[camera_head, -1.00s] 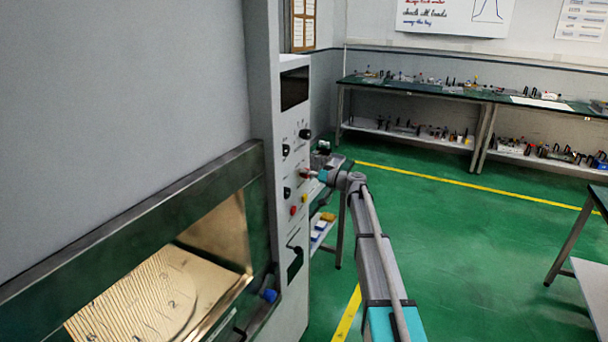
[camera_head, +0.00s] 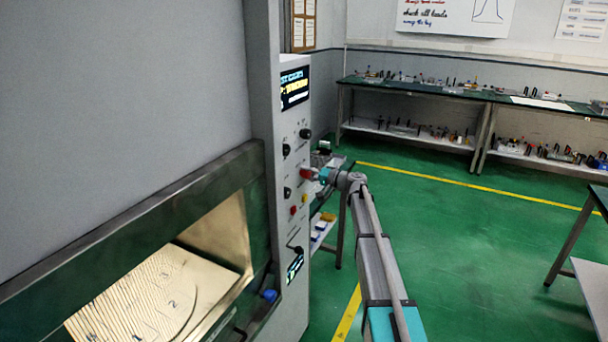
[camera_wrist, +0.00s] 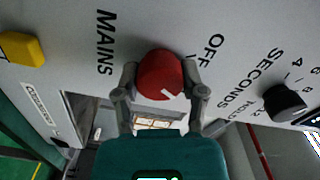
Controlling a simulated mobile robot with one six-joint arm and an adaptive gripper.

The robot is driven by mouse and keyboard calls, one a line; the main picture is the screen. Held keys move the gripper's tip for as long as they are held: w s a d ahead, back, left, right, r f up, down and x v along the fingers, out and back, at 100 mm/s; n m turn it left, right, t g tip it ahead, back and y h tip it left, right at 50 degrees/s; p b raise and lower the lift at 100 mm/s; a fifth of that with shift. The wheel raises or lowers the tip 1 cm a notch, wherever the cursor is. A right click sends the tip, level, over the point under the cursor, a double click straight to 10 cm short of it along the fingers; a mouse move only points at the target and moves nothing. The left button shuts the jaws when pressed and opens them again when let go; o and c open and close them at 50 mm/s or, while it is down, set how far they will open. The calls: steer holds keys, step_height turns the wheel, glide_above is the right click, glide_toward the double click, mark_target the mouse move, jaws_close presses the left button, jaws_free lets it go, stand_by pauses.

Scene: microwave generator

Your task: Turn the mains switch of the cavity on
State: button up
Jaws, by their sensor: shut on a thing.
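The mains switch is a round red knob (camera_wrist: 160,75) with a white mark, on the pale control panel (camera_wrist: 60,80). The printed words MAINS and OFF stand on either side of it in the wrist view. My gripper (camera_wrist: 160,88) is shut on the knob, one finger on each side. In the head view my gripper (camera_head: 313,174) reaches the panel from the right, and the red knob (camera_head: 305,173) shows at its tip. The upper display (camera_head: 294,88) on the panel is lit with yellow and bluish text. The lower display (camera_head: 295,268) is lit too.
A yellow button (camera_wrist: 22,49) and a black seconds knob (camera_wrist: 284,101) flank the mains knob in the wrist view. The cavity (camera_head: 160,295) with its lit interior is at the lower left. A bench (camera_head: 440,93) stands at the back.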

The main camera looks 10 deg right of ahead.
steer(key=shift+s+d, duration=0.1)
steer(key=shift+d, duration=0.05)
steer(key=o, duration=1.2)
steer(key=shift+c, duration=0.2)
steer(key=v, duration=1.2)
